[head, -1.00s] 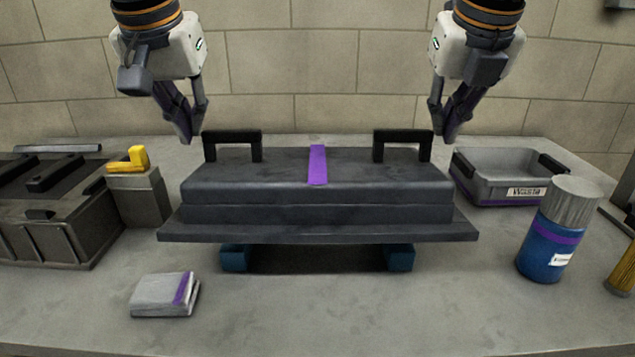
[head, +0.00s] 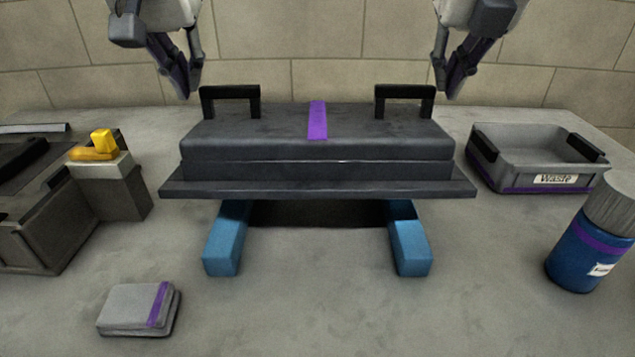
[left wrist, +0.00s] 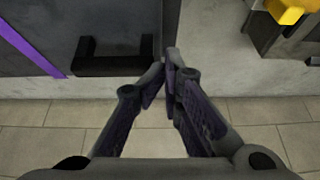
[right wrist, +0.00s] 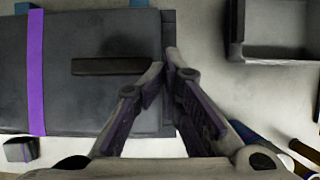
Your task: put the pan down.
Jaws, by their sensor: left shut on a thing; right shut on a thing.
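The pan (head: 250,150) is a long dark grey block with a wide flange, a purple stripe across its middle and two black handles on top. It sits level over two blue blocks (head: 221,248) (head: 411,248). I cannot tell whether it touches them. My left gripper (head: 184,97) is shut on the pan beside its left handle (head: 230,95); its fingertips meet near the handle's end in the left wrist view. My right gripper (head: 440,96) is shut on the pan beside the right handle (head: 405,95). The exact contact at both fingertips is unclear.
A grey tray labelled Waste (head: 540,160) stands at the right, with a blue jar (head: 585,245) in front of it. A folded grey cloth (head: 135,307) lies front left. A dark box and a yellow-topped stand (head: 108,190) are at the left. The front middle of the bench is clear.

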